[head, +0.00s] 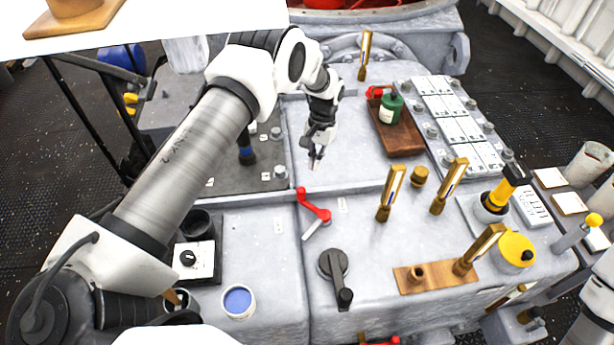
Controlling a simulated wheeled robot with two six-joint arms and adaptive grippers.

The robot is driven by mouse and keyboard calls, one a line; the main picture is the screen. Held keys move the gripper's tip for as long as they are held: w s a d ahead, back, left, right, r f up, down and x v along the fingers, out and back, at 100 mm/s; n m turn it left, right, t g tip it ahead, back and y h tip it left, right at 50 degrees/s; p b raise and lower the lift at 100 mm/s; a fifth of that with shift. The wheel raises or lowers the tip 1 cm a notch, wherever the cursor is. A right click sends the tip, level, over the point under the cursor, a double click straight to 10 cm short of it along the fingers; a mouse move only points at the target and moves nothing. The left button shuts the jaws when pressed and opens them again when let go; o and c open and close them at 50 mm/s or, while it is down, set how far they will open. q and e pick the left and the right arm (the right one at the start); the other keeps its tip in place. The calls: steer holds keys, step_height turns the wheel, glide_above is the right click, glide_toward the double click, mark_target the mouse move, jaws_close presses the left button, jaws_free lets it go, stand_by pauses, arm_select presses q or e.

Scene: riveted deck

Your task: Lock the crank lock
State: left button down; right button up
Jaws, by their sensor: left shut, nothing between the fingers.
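Two crank-shaped parts show in the head view, and I cannot tell which one is the crank lock. A red crank (316,207) with a pale grip sits on the grey riveted deck, left of the middle, its grip pointing down and left. A dark grey crank (334,264) with a black knob sits below it, its arm pointing down. My left gripper (315,162) is shut and empty, above the deck and beyond the red crank, touching neither crank. My right gripper is out of view.
A wooden tray (408,142) holds a green bottle (390,108) and a red item. Several upright brass-coloured levers (391,193) stand right of the cranks. A blue-filled cup (238,301) and a black knob box (188,259) stand lower left. The deck around my left gripper is clear.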

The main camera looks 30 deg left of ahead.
arm_select(q)
steer(key=shift+s+f+p, duration=0.35)
steer(key=shift+f+p, duration=0.05)
steer(key=shift+f, duration=0.25)
steer(key=shift+s+f+p, duration=0.35)
steer(key=shift+f, duration=0.25)
steer(key=shift+s+f+p, duration=0.15)
steer(key=shift+s+p, duration=0.55)
steer(key=shift+s, duration=1.05)
steer(key=shift+w+f, duration=0.1)
steer(key=shift+f, duration=0.05)
